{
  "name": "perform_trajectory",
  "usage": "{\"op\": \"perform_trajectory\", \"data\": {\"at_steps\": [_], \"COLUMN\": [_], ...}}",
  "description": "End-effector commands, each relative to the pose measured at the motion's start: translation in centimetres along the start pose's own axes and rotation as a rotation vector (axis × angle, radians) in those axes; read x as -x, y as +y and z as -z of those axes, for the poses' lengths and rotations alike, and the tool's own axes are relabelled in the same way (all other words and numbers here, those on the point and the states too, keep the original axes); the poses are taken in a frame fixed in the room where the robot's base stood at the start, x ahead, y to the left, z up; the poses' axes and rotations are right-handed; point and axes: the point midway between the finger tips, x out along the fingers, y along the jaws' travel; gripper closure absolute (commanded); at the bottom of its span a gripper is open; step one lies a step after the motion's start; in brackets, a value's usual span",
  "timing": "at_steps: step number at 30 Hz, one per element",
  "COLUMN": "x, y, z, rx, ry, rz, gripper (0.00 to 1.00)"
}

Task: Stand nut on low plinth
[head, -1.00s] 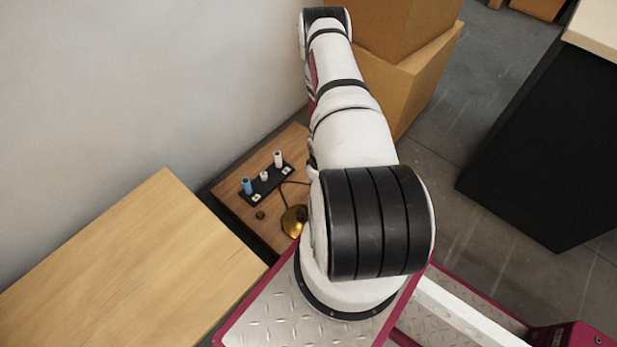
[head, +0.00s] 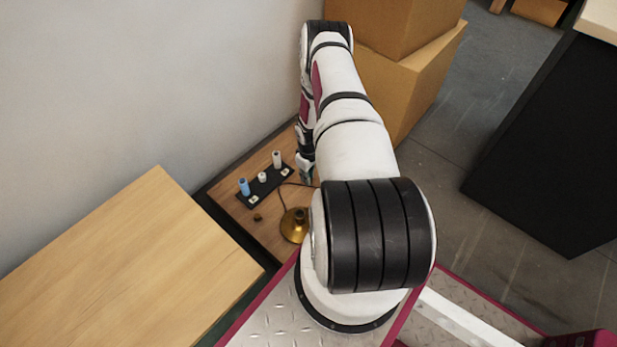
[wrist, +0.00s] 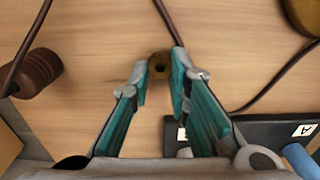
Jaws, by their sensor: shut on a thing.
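My gripper (wrist: 160,68) points down at the wooden tabletop, and its teal fingers are closed on a small brass-coloured nut (wrist: 159,64) at the tips. I cannot tell whether the nut is clear of the wood. In the head view my gripper (head: 306,178) is just right of the black board, and the nut is hidden there. The black board (head: 254,201) bears a blue post (head: 244,187), a short white plinth (head: 262,177) in the middle and a taller white post (head: 277,159). The board also shows at lower right in the wrist view (wrist: 262,133).
A brass lamp base (head: 294,226) with a dark cord stands in front of the board. A small brown part (head: 257,217) lies nearby. A brown ribbed fitting (wrist: 36,72) is left of my gripper. A wall is behind; cardboard boxes (head: 410,80) stand beyond the arm.

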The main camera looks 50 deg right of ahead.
Motion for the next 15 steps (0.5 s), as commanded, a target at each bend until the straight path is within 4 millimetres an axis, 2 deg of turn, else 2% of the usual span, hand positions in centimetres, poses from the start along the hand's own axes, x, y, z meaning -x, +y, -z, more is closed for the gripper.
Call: {"op": "perform_trajectory", "data": {"at_steps": [7,8,9,10,15], "x": [-0.24,-0.19,-0.18,-0.18,-0.17], "y": [-0.03,-0.02,-0.02,-0.02,-0.01], "z": [-0.02,-0.02,-0.02,-0.02,-0.02], "rx": [0.0,0.0,0.0,0.0,0.0], "ry": [0.0,0.0,0.0,0.0,0.0], "rz": [0.0,0.0,0.0,0.0,0.0], "gripper": [1.0,0.76,0.67,0.63,0.63]}}
